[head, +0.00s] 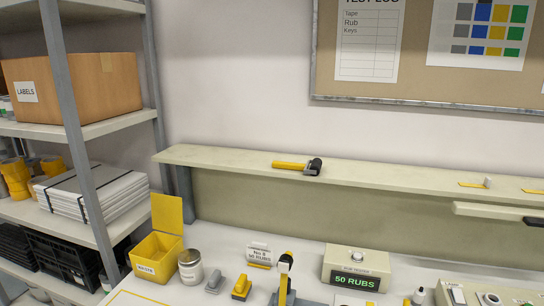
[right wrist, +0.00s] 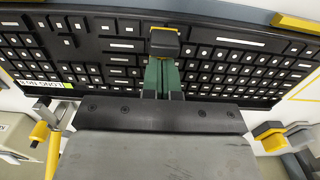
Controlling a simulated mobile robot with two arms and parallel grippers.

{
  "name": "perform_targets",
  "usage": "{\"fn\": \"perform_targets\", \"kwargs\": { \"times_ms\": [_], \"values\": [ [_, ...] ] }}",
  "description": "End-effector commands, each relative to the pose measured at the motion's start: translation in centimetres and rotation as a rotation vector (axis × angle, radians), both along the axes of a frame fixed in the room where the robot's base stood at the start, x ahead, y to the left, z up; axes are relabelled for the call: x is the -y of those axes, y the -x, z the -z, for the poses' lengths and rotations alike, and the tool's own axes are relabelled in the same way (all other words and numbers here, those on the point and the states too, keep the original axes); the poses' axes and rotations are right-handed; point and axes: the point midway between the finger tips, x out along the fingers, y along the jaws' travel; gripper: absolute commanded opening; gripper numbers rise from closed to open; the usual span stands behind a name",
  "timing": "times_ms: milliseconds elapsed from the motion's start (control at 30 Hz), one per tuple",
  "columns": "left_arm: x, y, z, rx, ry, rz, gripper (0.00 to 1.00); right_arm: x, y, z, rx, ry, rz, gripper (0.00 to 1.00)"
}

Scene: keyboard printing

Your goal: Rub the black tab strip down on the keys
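My right gripper (right wrist: 164,72) shows in the right wrist view, its green fingers close together. They appear shut on a dark block with a yellow edge (right wrist: 165,42), over the upper middle of a black keyboard (right wrist: 60,52). The block hides the keys under it; I cannot tell whether it touches them. The keys carry small white squares, and some wide keys have longer white bars. I cannot pick out a separate black tab strip against the black keys. The keyboard and both grippers are outside the head view.
In the head view, a timer box (head: 356,267) reads "50 RUBS". A roller (head: 298,166) lies on the ledge (head: 230,160). Shelving stands at left.

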Motion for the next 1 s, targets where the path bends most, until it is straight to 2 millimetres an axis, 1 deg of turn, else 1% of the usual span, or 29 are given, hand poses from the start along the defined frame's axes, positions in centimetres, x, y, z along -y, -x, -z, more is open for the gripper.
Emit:
{"fn": "perform_targets", "kwargs": {
  "times_ms": [433,633,1000],
  "values": [
    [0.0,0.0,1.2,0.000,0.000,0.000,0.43,0.5,-2.1,0.0,0.002,-0.002,0.000,0.00],
    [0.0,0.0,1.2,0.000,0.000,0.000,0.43,0.6,-2.2,0.0,0.001,-0.002,0.000,0.00],
    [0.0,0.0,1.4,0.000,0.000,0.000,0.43,0.6,-2.2,0.8,0.000,-0.001,0.001,0.00]
  ]
}}
